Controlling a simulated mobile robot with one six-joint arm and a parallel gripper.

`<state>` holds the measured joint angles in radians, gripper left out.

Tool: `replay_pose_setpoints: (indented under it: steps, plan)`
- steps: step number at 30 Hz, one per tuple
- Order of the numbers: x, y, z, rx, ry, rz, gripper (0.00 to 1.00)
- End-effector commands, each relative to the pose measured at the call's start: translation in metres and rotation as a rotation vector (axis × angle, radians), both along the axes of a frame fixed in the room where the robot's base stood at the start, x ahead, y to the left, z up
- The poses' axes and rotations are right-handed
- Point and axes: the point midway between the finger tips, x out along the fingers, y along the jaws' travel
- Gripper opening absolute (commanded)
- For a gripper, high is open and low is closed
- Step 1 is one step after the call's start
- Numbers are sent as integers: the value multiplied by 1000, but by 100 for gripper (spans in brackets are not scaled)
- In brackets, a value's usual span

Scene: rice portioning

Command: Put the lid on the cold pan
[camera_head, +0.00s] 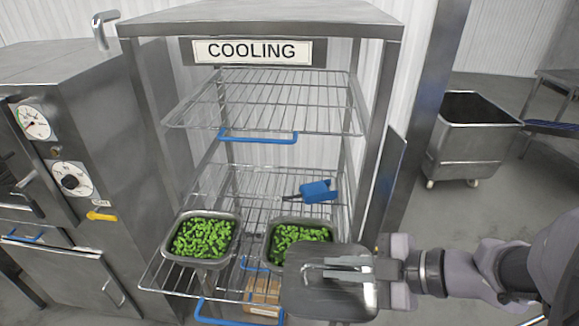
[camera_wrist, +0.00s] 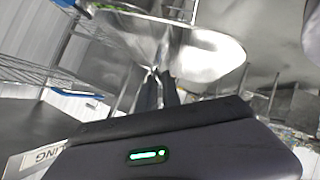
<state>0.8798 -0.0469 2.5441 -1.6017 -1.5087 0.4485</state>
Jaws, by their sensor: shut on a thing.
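My gripper (camera_head: 372,268) is shut on a steel lid (camera_head: 318,300), held by its handle in front of the cooling rack. The lid overlaps the front right part of the right pan (camera_head: 268,250) in the head view; I cannot tell whether they touch. That pan holds green vegetable pieces. A similar left pan (camera_head: 205,262), also filled with green pieces, stands on the same pulled-out wire shelf without a lid. The pictures do not show which pan is cold. In the wrist view the shiny lid (camera_wrist: 215,60) lies beyond the dark fingers (camera_wrist: 160,88).
The rack bears a COOLING sign (camera_head: 252,51) and has an upper wire shelf (camera_head: 270,105). A blue tool (camera_head: 318,192) with a dark tip lies behind the right pan. A cardboard box (camera_head: 262,295) sits below. Ovens stand left; a steel bin (camera_head: 470,140) stands right.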

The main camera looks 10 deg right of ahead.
Motion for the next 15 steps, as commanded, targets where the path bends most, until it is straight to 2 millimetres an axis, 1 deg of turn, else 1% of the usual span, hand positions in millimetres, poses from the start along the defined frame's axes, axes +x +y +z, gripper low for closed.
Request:
replay_pose_setpoints:
  steps: [1,3,5,6,7,9,12,15]
  plan:
    - [8,2,15,15,4,4,0]
    - [19,4,17,16,5,3,0]
    - [26,7,13,11,14,5,0]
    - [43,9,6,7,7,8,0]
    - [54,11,3,6,8,8,0]
    - [78,15,-9,1,2,8,0]
    - [107,19,-13,2,2,6,0]
    - [125,21,-13,3,3,2,0]
